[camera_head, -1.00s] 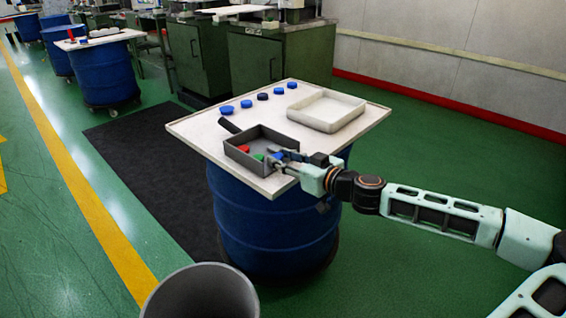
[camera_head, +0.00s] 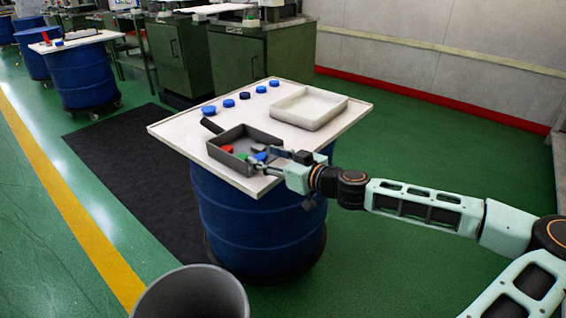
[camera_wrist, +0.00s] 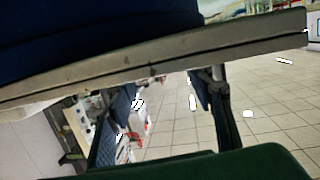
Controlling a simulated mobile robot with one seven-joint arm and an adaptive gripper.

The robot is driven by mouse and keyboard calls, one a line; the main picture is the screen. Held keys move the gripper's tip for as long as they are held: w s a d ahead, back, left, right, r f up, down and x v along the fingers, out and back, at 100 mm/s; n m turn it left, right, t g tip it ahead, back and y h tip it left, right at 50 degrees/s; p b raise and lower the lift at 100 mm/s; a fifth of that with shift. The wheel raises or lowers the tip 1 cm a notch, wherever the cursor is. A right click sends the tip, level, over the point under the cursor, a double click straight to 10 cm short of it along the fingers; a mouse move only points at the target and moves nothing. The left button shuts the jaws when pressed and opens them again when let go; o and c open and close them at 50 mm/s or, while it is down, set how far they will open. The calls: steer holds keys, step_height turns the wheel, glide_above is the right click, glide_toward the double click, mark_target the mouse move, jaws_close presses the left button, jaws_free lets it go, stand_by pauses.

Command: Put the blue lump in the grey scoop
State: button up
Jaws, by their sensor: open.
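The grey scoop (camera_head: 232,138) is a dark, shallow, box-like pan on the white board, its handle (camera_head: 211,126) pointing to the back left. A red lump (camera_head: 227,149), a green lump (camera_head: 243,156) and a blue lump (camera_head: 261,156) show inside its outline. The blue lump is nearest my gripper (camera_head: 267,159), which is open at the scoop's near right side. The fingers partly cover this corner, so I cannot tell whether they touch the blue lump. The wrist view shows no scoop or lump clearly.
Several blue and dark round pieces (camera_head: 228,103) stand in a row along the board's back left. A white tray (camera_head: 340,104) sits at the back right. The board (camera_head: 165,130) rests on a blue drum (camera_head: 258,225). A grey bin (camera_head: 190,292) stands in front.

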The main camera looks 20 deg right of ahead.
steer(key=p+v, duration=0.2)
steer(key=v, duration=0.9)
steer(key=shift+s+d, duration=0.25)
steer(key=shift+s, duration=0.05)
